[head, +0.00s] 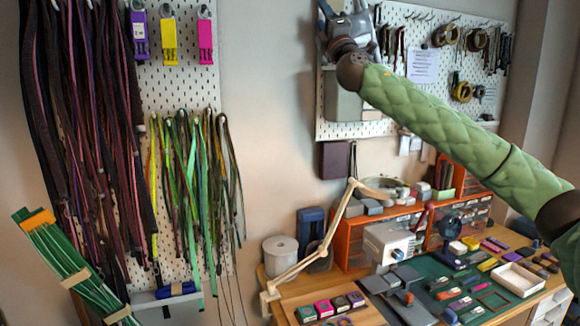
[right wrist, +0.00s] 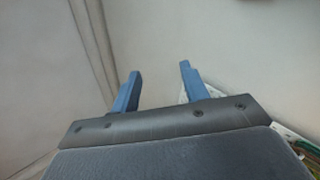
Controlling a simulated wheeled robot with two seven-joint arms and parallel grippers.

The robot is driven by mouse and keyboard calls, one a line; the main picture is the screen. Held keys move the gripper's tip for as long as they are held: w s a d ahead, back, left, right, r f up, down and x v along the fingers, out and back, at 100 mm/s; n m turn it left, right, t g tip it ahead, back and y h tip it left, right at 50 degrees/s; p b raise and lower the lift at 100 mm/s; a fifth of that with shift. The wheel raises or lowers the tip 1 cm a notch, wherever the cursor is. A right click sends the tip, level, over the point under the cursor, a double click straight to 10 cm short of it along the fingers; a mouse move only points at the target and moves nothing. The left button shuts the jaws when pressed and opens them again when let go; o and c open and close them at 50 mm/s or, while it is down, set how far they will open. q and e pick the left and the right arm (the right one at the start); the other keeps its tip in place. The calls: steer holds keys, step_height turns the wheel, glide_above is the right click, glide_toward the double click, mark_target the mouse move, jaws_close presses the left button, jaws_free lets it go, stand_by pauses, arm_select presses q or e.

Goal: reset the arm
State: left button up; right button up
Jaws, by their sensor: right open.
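My right arm, in a green quilted cover, reaches in from the right edge of the head view. Its gripper (head: 340,12) is at the top middle, raised in front of the right pegboard, and partly cut off by the picture's top edge. In the right wrist view the two blue fingers of the right gripper (right wrist: 157,82) stand apart with nothing between them, only pale wall behind. My left gripper does not show.
Dark cords (head: 85,120) and green cords (head: 190,150) hang from the left pegboard. A bundle of green strips (head: 65,262) stands at the lower left. The workbench (head: 350,318) at the lower right holds a lamp (head: 318,252), orange drawers (head: 352,243) and a white tray (head: 519,279).

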steer(key=s+d+f+m+g+h, duration=0.1)
steer(key=s+f+m+g+h, duration=0.15)
steer(key=f+m+h, duration=1)
steer(key=s+d+f+m+g+h, duration=0.15)
steer(key=f+m+g, duration=0.4)
steer(key=f, duration=1.35)
steer(key=s+d+f+m+g+y, duration=0.15)
steer(key=s+f, duration=0.25)
steer(key=f, duration=0.7)
steer(key=s+f+m+g+y, duration=0.15)
steer(key=s+f, duration=0.25)
steer(key=f, duration=0.7)
steer(key=s+d+f+m+g, duration=0.15)
steer(key=s+f, duration=0.25)
steer(key=f, duration=0.7)
steer(key=s+d+f+m+g, duration=0.1)
steer(key=s+f+g, duration=0.2)
steer(key=s+f, duration=0.9)
steer(key=s+d+f+m+g, duration=0.1)
steer(key=s+d+f+g, duration=0.15)
steer(key=s+f, duration=0.95)
steer(key=s+a+f+g, duration=0.1)
steer(key=s+f+g, duration=0.3)
steer(key=s+f, duration=1.3)
steer(key=shift+s+a+f+g, duration=0.35)
steer(key=shift+s+a+g, duration=0.05)
steer(key=shift+s, duration=0.8)
